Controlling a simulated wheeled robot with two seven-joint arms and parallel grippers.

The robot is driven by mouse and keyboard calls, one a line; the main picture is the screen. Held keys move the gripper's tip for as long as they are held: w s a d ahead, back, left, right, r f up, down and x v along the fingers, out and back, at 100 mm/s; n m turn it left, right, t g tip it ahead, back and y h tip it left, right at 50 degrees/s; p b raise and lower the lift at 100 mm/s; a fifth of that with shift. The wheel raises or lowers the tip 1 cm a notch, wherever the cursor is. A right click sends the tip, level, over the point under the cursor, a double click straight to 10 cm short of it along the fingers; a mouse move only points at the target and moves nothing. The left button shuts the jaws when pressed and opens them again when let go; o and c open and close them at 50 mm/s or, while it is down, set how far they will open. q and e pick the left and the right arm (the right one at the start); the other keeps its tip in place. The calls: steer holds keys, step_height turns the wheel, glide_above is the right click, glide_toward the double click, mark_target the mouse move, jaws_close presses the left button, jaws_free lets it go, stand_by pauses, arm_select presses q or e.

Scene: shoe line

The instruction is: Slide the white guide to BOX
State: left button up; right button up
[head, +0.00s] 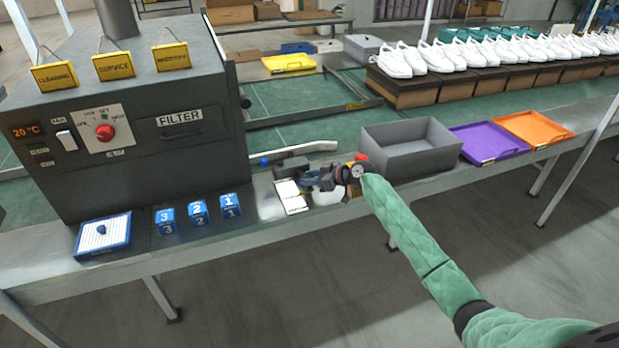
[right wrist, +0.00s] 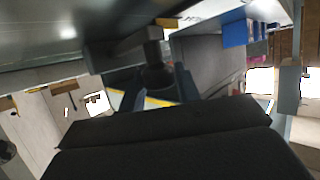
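The white guide (head: 312,148) is a long pale bar with a bent right end. It lies at the back of the grey bench, beside the dark machine, with a blue end (head: 264,161) at its left. A dark block (head: 291,167) stands just in front of it. My right gripper (head: 314,181) is low over the bench in front of the guide, close to the block. Whether its fingers are open or touch anything is not clear. No BOX lettering is readable. My left gripper is not in view.
A white card (head: 290,197) lies left of my right gripper. An empty grey bin (head: 411,150) stands to its right, then purple (head: 488,143) and orange (head: 533,128) trays. Blue numbered blocks (head: 198,211) stand before the machine (head: 130,110). White shoes (head: 440,55) line the back.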

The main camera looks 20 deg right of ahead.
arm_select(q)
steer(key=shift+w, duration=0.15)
arm_select(e)
steer(key=o, duration=0.3)
steer(key=shift+s+d, duration=0.1)
steer(key=shift+s+d+r, duration=0.1)
steer(key=shift+s+d, duration=0.1)
steer(key=shift+d, duration=0.1)
steer(key=b+v, duration=0.1)
steer(key=v, duration=0.2)
steer(key=shift+s+d+b, duration=0.3)
steer(key=shift+b, duration=0.05)
steer(key=shift+v, duration=1)
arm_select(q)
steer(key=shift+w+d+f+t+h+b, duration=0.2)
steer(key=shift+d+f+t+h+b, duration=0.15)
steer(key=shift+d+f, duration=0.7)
arm_select(e)
steer(key=shift+s+d+r, duration=0.25)
steer(key=shift+r, duration=0.2)
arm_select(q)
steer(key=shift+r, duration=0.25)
